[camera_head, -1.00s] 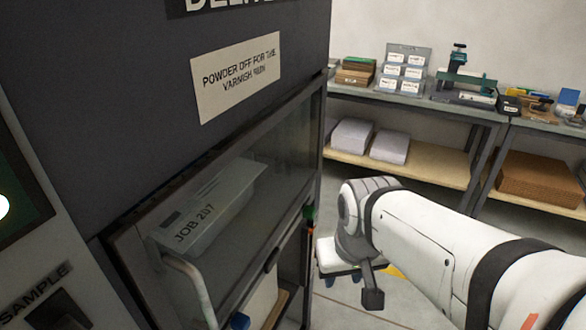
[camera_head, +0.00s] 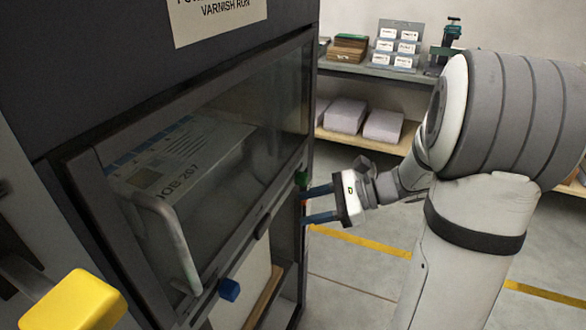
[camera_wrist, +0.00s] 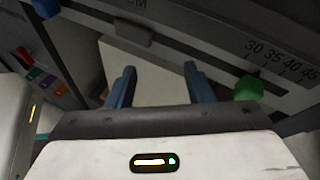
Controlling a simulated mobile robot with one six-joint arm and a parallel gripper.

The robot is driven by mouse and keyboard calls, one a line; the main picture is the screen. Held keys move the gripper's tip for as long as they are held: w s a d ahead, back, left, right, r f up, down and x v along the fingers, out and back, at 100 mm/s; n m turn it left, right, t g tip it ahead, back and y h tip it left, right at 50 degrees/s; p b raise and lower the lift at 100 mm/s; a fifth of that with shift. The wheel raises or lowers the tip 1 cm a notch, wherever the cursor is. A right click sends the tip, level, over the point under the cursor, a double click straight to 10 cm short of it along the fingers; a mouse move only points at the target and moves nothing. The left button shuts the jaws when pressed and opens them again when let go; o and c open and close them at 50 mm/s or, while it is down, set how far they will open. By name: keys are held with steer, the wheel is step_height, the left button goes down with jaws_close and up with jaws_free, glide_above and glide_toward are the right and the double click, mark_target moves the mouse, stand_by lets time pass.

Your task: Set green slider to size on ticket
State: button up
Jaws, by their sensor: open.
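The green slider (camera_head: 302,178) sits at the right end of the rail below the delivery window. It also shows in the wrist view (camera_wrist: 248,87), just below the scale (camera_wrist: 280,62) marked 30, 35, 40, 45; its exact reading is unclear. The blue slider (camera_head: 229,289) is at the rail's other end. My gripper (camera_head: 305,205) is open and empty, its fingers pointing at the unit just below the green slider. In the wrist view my gripper (camera_wrist: 158,73) has the green slider outside its right finger. Printed paper marked JOB 207 (camera_head: 205,168) lies behind the window; no size is readable.
A grey handle (camera_head: 165,235) sticks out at the window's left. A yellow block (camera_head: 75,302) is at the lower left. A shelf bench (camera_head: 375,72) with boxes and paper stacks stands behind. Open floor (camera_head: 345,270) lies in front of the unit.

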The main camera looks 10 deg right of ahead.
mark_target(308, 178)
steer(key=w+d+f+m+t+y+b, duration=0.2)
steer(key=w+d+m+t, duration=0.5)
steer(key=w+d, duration=0.1)
steer(key=x, duration=0.7)
steer(key=shift+s+a, duration=0.15)
steer(key=shift+c, duration=0.6)
jaws_close()
